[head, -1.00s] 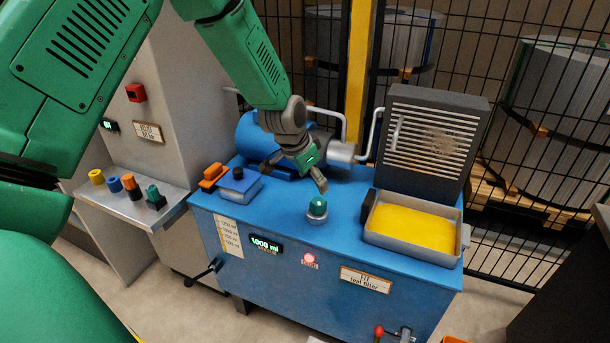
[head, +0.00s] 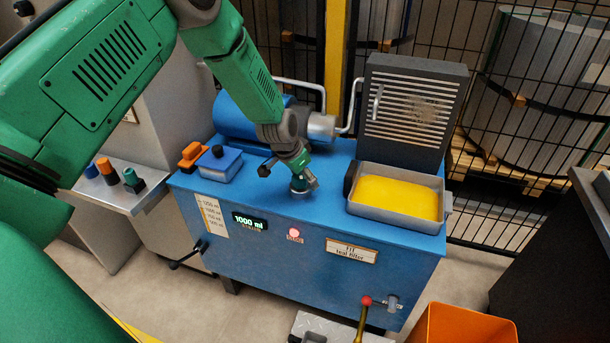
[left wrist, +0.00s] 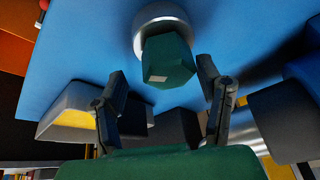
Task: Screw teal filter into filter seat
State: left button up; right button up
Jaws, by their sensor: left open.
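The teal filter (left wrist: 168,62) stands in the round metallic filter seat (left wrist: 150,22) on the blue unit's top. In the left wrist view its faceted end points toward my palm. My left gripper (head: 289,175) is open right over the seat. In the left wrist view its two fingers (left wrist: 162,72) stand apart on either side of the filter's end, with gaps visible. How tightly the filter sits in the seat cannot be told. My right gripper is not in view.
The blue unit (head: 290,240) carries a yellow-filled tray (head: 365,212), a dark slatted panel (head: 412,105) and a blue cylinder (head: 240,120). Another teal piece (head: 132,181) stands on the side shelf.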

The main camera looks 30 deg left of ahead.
pick_arm(q)
jog(key=shift+a+f, duration=0.25)
jog(key=shift+a, duration=0.65)
jog(key=c, duration=1.3)
jog(key=shift+o, duration=0.8)
jog(key=shift+d, duration=0.2)
grip_shut()
jog(key=shift+d+r, duration=0.1)
jog(key=shift+d, duration=0.1)
jog(key=shift+s+d, duration=0.1)
jog(key=shift+d, duration=0.15)
jog(key=shift+r, duration=0.1)
jog(key=shift+a+t+y+p, duration=0.25)
jog(key=shift+t+y+p, duration=0.05)
jog(key=shift+t, duration=0.1)
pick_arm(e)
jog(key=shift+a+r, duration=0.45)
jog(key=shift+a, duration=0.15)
pick_arm(q)
jog(key=shift+d, duration=0.1)
